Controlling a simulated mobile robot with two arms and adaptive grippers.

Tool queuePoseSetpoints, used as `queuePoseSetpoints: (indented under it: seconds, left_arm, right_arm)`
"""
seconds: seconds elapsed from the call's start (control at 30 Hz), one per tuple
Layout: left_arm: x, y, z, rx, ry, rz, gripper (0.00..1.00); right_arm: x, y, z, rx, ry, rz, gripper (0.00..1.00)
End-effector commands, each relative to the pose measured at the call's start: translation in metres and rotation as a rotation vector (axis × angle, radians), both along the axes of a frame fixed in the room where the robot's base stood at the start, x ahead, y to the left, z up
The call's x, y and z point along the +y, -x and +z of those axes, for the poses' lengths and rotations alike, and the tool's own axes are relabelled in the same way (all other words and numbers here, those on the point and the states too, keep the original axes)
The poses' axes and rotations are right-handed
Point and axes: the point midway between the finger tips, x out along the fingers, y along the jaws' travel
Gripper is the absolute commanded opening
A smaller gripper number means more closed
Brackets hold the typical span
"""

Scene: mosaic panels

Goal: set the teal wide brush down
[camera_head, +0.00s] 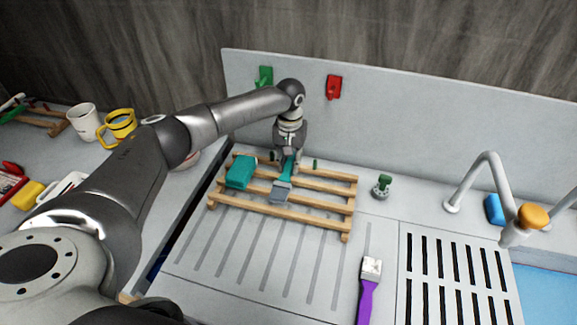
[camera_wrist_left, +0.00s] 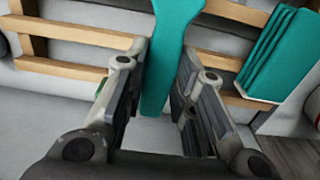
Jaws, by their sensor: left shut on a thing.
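The teal wide brush (camera_head: 288,169) is over the slatted wooden rack (camera_head: 320,209), its grey bristle end (camera_head: 281,191) toward the rack's front. My left gripper (camera_head: 288,158) is shut on its handle, at the back part of the rack. In the left wrist view the teal handle (camera_wrist_left: 160,60) runs between the two fingers of the gripper (camera_wrist_left: 158,95), with slats behind it. I cannot tell whether the brush touches the slats. My right gripper is not in view.
A teal block (camera_head: 241,171) sits on the rack's left part, close to the brush. The rack's right slats are bare. A purple brush (camera_head: 368,285) lies in front right. A green knobbed object (camera_head: 382,186) and a tap (camera_head: 478,180) stand to the right.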

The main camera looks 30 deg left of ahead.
Motion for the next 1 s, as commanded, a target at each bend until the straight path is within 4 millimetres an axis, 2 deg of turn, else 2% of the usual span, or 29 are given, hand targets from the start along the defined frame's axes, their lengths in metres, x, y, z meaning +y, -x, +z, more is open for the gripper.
queuePoseSetpoints:
  seconds: [0.27,0.37,0.5,0.87,0.9,1.0]
  left_arm:
    - [0.008,-0.007,-0.013,-0.002,-0.001,0.001,0.01]
    - [0.008,-0.006,-0.026,0.003,-0.002,-0.001,0.01]
    - [0.008,-0.007,-0.040,0.000,-0.001,0.000,0.01]
    - [0.008,-0.007,-0.046,-0.001,0.000,0.000,0.01]
    - [0.008,-0.007,-0.045,-0.002,-0.001,0.000,0.27]
    - [0.008,-0.007,-0.045,-0.001,0.000,0.000,0.40]
  right_arm:
    - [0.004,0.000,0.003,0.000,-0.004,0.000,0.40]
    - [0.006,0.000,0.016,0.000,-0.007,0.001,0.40]
    - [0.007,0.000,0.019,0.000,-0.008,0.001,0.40]
    - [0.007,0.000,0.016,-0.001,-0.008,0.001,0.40]
    - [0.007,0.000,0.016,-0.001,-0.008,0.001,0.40]
    - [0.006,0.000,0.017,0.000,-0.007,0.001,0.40]
